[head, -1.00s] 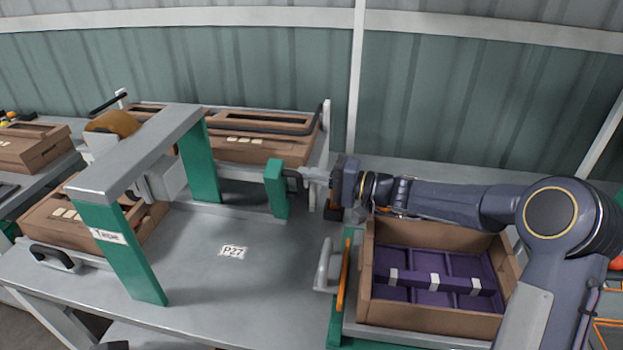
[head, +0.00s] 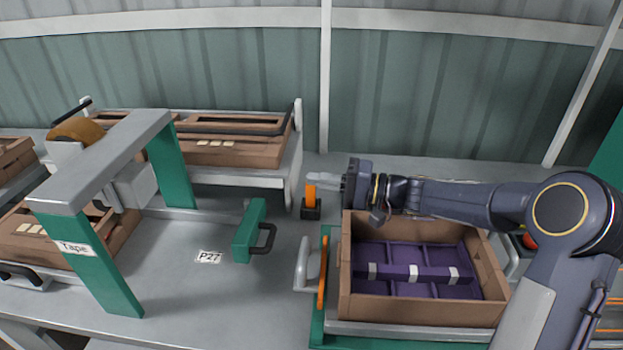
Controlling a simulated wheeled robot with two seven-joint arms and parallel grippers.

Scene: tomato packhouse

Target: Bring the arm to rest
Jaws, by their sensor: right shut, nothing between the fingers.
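My right arm comes in from the right. Its gripper (head: 318,180) is shut and empty, held over the bench behind the left part of the cardboard box (head: 420,311). The fingertips are by the top of a small orange post on a black base (head: 311,207); I cannot tell whether they touch it. The green block with a black handle (head: 248,232) is to the left, clear of the gripper. My left gripper is not in view.
The box holds purple dividers (head: 414,272). A grey handle and orange bar (head: 322,270) stand at its left. The tape frame (head: 92,260) spans the bench at left, with brown boxes (head: 228,152) behind. The bench around label P27 (head: 209,257) is clear.

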